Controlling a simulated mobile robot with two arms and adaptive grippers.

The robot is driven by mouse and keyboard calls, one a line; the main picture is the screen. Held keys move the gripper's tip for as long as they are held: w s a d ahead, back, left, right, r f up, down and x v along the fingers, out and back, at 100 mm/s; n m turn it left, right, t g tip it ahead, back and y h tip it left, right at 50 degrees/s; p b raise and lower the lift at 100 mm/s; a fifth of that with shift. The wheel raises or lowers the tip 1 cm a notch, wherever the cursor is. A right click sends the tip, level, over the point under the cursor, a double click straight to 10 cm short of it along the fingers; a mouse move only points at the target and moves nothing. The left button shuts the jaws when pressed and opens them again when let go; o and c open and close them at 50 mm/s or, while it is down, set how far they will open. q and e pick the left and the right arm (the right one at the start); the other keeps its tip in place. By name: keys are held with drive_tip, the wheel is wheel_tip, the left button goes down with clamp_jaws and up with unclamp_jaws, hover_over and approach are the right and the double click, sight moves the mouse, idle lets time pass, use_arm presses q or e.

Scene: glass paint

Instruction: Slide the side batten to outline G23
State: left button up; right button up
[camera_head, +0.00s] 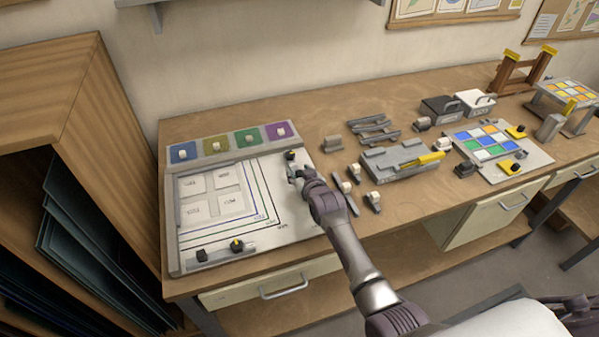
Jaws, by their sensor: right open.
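The white layout board (300,228) lies on the bench with nested coloured outlines; their small labels are too small to read surely, so I cannot tell which is G23. My right gripper (295,174) is open over the board's right part, pointing away from me. A small black knob (290,155) shows just beyond its fingertips. It seems to belong to the side batten, whose body is mostly hidden by my gripper and arm. I cannot tell whether the fingers touch it. A grey batten (212,254) with black and yellow knobs lies along the board's front edge. My left gripper is not in view.
Four pale tiles lie inside the outlines, including one at the front (230,205). A strip of coloured pads (228,143) runs behind the board. Small knobbed tools (355,172) and a grey fixture (400,163) stand close right of my gripper.

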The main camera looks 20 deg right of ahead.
drive_tip(key=shift+w, duration=0.1)
drive_tip(key=shift+c, duration=0.2)
clamp_jaws()
